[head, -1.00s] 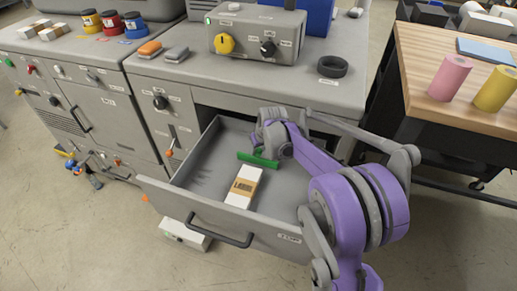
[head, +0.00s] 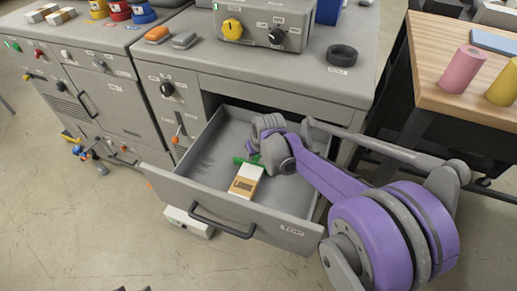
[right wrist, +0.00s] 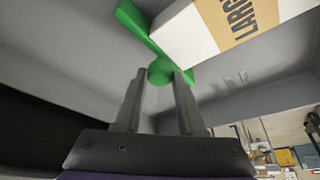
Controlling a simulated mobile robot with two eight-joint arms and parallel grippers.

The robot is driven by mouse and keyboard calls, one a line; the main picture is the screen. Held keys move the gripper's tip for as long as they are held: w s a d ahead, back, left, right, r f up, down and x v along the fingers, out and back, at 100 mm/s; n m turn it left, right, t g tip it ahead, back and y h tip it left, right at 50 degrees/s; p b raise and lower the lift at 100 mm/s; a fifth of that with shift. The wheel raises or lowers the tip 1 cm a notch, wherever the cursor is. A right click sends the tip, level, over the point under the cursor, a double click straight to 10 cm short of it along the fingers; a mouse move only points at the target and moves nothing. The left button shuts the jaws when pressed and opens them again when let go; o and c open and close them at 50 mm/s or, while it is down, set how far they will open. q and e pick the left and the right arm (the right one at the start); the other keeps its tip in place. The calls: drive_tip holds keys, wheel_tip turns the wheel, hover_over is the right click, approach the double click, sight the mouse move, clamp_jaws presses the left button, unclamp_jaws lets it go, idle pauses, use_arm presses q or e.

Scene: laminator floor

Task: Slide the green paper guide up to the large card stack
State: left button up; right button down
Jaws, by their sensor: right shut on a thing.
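The green paper guide (head: 240,160) lies in the open grey drawer, at the far end of the large card stack (head: 245,181). The stack is white with a tan band reading "LARGE"; in the right wrist view the stack (right wrist: 205,32) lies right alongside the green bar (right wrist: 137,22). They look touching or nearly so; I cannot tell exactly. My right gripper (right wrist: 160,78) is shut on the guide's round green knob. In the head view my right gripper (head: 256,160) is partly hidden by its own wrist. Dark tips at the head view's bottom edge may be my left gripper (head: 132,289).
The drawer (head: 177,187) has raised walls and a dark front handle (head: 222,222). The cabinet top above holds a control box (head: 265,22) and a black ring (head: 342,54). A wooden table (head: 440,95) with paper rolls stands at the right. The drawer's left part is clear.

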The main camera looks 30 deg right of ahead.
drive_tip(key=c, duration=0.5)
unclamp_jaws()
drive_tip(key=p+v, duration=0.1)
drive_tip(key=v, duration=0.9)
drive_tip(key=shift+r, duration=0.4)
drive_tip(key=shift+s, duration=0.1)
